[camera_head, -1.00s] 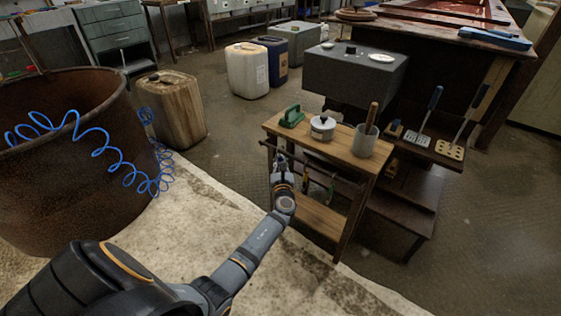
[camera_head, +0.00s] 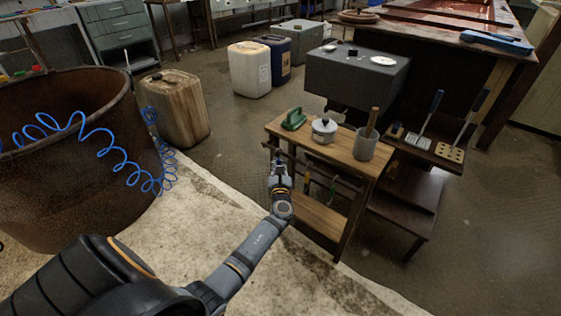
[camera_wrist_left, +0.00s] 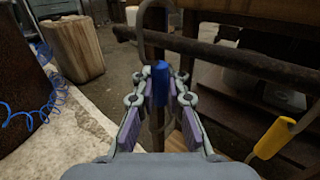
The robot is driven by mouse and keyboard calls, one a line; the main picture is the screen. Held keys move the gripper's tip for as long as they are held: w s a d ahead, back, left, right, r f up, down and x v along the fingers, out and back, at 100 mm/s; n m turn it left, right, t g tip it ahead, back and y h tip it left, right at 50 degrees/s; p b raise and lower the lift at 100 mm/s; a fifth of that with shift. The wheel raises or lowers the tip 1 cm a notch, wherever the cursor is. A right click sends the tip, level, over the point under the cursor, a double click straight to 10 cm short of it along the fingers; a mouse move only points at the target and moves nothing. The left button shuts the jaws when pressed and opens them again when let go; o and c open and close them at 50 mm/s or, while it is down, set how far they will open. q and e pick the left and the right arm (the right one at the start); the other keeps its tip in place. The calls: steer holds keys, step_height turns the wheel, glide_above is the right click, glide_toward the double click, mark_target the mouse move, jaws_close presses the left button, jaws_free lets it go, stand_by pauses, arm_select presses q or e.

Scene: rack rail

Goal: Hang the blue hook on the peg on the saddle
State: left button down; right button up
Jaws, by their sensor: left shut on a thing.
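My left gripper (camera_wrist_left: 160,92) is shut on the blue grip of the blue hook (camera_wrist_left: 160,70). I cannot make out the peg or saddle clearly. My right gripper is not in view.
A tool with a yellow grip (camera_wrist_left: 273,138) hangs right of my gripper. On the cart top stand a green-handled item (camera_head: 294,118), a white lidded pot (camera_head: 324,130) and a grey cup (camera_head: 364,148). A rusty drum (camera_head: 60,195) with a blue coil stands left.

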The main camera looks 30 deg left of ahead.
arm_select(q)
steer(key=s+p, duration=0.1)
steer(key=s, duration=0.4)
steer(key=shift+s+a+p, duration=0.2)
steer(key=shift+s+p, duration=0.2)
